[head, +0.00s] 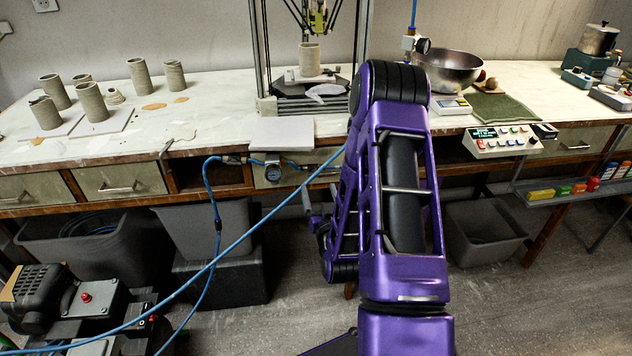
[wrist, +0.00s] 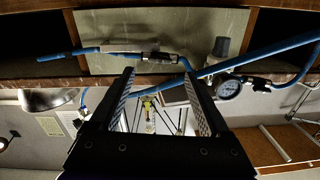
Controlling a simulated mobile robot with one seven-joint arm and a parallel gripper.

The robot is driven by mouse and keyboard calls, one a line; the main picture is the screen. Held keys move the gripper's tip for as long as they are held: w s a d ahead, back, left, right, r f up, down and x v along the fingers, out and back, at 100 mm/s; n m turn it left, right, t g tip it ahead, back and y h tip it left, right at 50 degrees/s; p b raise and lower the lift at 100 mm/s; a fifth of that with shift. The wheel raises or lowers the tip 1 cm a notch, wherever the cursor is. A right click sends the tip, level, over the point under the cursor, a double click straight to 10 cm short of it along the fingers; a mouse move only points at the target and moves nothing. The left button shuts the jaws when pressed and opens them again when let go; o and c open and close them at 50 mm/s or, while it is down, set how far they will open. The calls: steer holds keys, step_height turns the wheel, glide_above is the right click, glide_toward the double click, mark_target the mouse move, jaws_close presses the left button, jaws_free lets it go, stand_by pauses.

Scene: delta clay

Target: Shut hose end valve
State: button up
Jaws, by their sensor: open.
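In the wrist view, which shows the bench upside down, a metal fitting (wrist: 155,57), seemingly the hose end valve, sits on a blue hose line in front of a drawer face. A blue tube (wrist: 85,51) runs left from it. Its lever position is too small to tell. My gripper (wrist: 160,77) is open, with its two fingers apart and nothing between them. The fitting appears just beyond the fingertips, apart from them. In the head view my purple arm hides the gripper and this fitting.
A pressure gauge (head: 273,172) hangs under the bench edge and shows in the wrist view (wrist: 228,88). A long blue hose (head: 248,232) crosses the front. Clay cylinders (head: 92,101) and a metal bowl (head: 447,70) stand on the bench. Grey bins (head: 487,233) are underneath.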

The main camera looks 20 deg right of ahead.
mark_target(315, 175)
steer(key=x, duration=0.5)
steer(key=shift+w, duration=0.1)
jaws_close()
stand_by(0.3)
